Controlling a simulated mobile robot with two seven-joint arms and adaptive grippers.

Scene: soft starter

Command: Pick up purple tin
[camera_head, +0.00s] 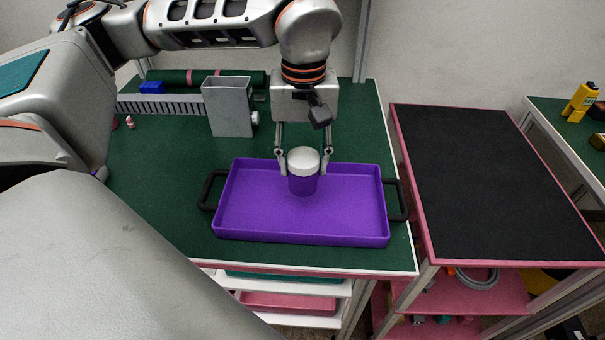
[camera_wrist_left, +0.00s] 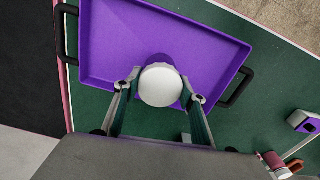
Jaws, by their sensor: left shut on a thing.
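The purple tin (camera_head: 303,184) with a white lid stands upright in the purple tray (camera_head: 250,220), near its back edge. My left gripper (camera_head: 304,170) reaches down from above and is shut on the tin, one finger on each side of it. In the left wrist view the tin's white lid (camera_wrist_left: 161,85) lies between the two fingertips (camera_wrist_left: 163,90), with the tray (camera_wrist_left: 110,50) around and beyond it. I cannot tell whether the tin's base touches the tray floor. My right gripper does not show.
The tray has black handles and sits on a green table (camera_head: 165,200). A grey metal box (camera_head: 229,108) and a slotted grey strip (camera_head: 165,104) are behind it. To the right is a black-topped table (camera_head: 490,180) with clear space. A yellow device (camera_head: 580,101) is at far right.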

